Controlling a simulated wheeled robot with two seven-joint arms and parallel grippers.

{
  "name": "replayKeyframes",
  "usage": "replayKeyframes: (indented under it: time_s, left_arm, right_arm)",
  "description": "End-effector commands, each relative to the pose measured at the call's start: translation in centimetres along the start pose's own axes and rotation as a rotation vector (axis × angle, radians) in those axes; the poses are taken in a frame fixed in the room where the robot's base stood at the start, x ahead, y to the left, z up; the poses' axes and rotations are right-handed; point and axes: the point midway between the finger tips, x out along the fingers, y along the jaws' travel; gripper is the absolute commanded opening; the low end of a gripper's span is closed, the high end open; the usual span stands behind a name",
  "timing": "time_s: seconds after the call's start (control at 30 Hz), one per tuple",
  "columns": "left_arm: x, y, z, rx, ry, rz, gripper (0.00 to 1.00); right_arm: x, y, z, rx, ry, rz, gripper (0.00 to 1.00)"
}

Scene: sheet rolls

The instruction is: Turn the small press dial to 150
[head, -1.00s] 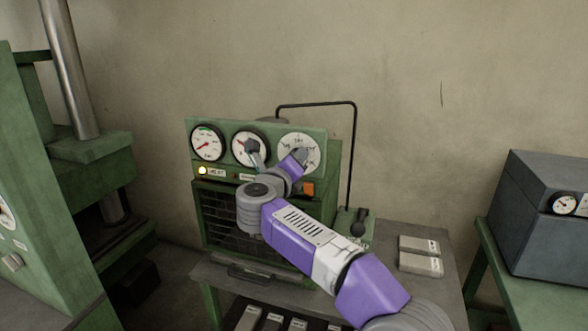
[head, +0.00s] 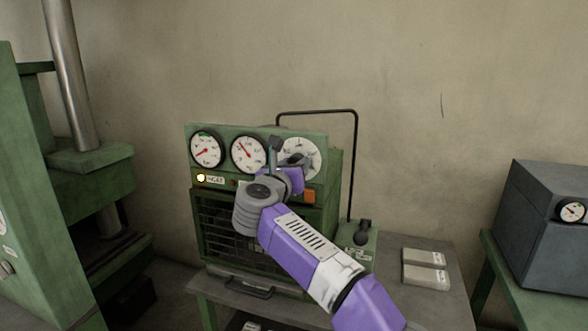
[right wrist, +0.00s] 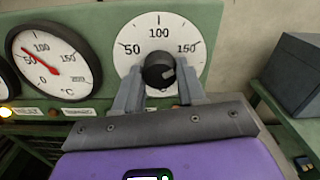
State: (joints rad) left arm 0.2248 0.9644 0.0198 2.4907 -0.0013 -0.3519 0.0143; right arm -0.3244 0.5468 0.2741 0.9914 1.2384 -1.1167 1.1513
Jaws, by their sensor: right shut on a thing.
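The small press (head: 218,262) is a green box with a wire-mesh front and a panel on top. Its white dial (head: 309,147) is at the panel's right. In the right wrist view the dial face (right wrist: 160,45) reads 50, 100 and 150, with a black round knob (right wrist: 155,71) in the middle. A pale mark shows on the knob's right side; its exact setting is hard to read. My right gripper (right wrist: 159,88) is shut on the knob, one finger on each side. In the head view my right gripper (head: 286,152) covers part of the dial. My left gripper is out of view.
A temperature gauge (head: 249,154) and another gauge (head: 206,150) sit left of the dial, near a lit yellow lamp (head: 201,178). A lever (head: 363,234) stands right of the press. Pale blocks (head: 426,268) lie on the bench. A large green press (head: 90,158) stands left.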

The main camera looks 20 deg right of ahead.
Motion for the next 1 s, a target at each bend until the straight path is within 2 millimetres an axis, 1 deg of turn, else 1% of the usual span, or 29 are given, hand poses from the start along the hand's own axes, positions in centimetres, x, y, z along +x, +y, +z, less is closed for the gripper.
replayKeyframes:
  time_s: [0.43, 0.47, 0.6, 0.87, 1.0]
  left_arm:
    - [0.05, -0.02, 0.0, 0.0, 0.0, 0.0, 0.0]
    - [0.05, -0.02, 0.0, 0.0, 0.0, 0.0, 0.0]
    - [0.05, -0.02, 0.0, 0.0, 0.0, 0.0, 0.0]
    - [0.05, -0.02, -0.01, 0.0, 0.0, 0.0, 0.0]
    - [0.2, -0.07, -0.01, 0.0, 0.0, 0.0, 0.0]
  right_arm:
    - [-0.02, 0.08, -0.06, 0.009, 0.002, 0.001, 0.09]
    - [-0.02, 0.08, -0.06, 0.009, 0.002, 0.001, 0.44]
    - [-0.02, 0.06, -0.04, 0.009, 0.001, 0.001, 0.66]
    - [-0.05, 0.03, -0.01, 0.008, 0.001, 0.0, 0.66]
    - [-0.98, 0.06, 0.0, 0.009, 0.0, 0.002, 0.66]
